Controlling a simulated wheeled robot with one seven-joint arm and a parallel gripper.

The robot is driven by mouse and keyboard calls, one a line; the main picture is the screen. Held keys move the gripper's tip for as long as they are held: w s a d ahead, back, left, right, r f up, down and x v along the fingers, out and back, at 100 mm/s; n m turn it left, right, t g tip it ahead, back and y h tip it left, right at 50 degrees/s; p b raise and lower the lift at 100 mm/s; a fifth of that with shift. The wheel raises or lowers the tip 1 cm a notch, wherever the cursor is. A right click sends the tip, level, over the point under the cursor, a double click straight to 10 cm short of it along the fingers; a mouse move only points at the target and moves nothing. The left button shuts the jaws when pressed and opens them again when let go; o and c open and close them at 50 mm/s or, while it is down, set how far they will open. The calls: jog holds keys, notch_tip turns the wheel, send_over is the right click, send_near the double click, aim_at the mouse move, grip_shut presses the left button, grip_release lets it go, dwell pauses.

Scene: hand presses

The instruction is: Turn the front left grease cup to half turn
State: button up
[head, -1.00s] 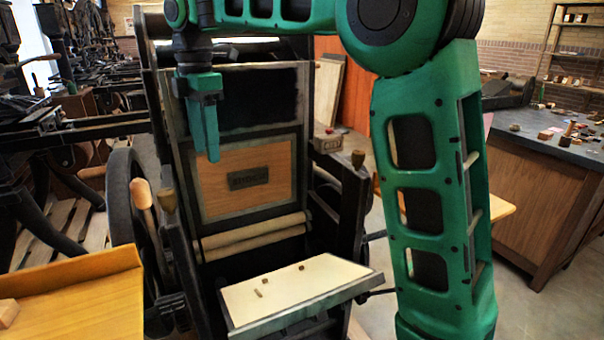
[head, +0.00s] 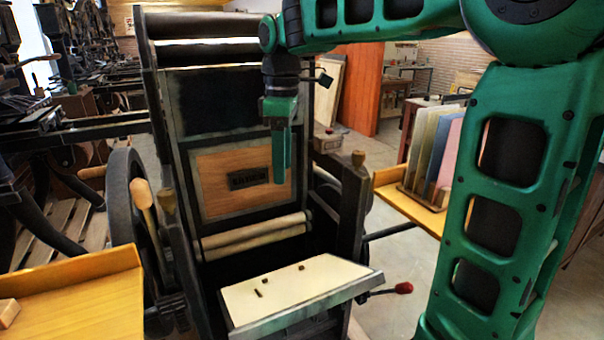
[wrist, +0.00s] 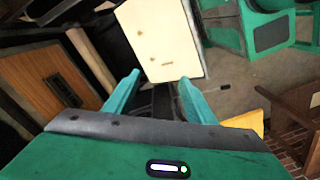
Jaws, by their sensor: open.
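The hand press (head: 178,130) stands in the middle of the head view. A small brown, knob-like cup (head: 168,201), which looks like the front left grease cup, sits upright on the left side frame. How far it is turned cannot be told. A similar cup (head: 358,158) sits on the right side frame. My gripper (head: 284,182) points down in front of the press's wooden panel, well to the right of the left cup and apart from it. In the wrist view its two fingers (wrist: 157,82) are spread with nothing between them. I cannot make out the left cup there.
A pale tilted board (head: 290,290) with small dark pieces juts from the press front. A wooden handle (head: 143,196) stands just left of the left cup. A yellow tray (head: 80,300) lies at lower left. A red-tipped lever (head: 403,288) sticks out at right, below a rack of panels (head: 428,150).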

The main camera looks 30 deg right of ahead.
jog(key=s+d+m, duration=0.1)
jog(key=s+d+f+m, duration=0.2)
jog(key=d, duration=0.1)
jog(key=shift+s, duration=0.25)
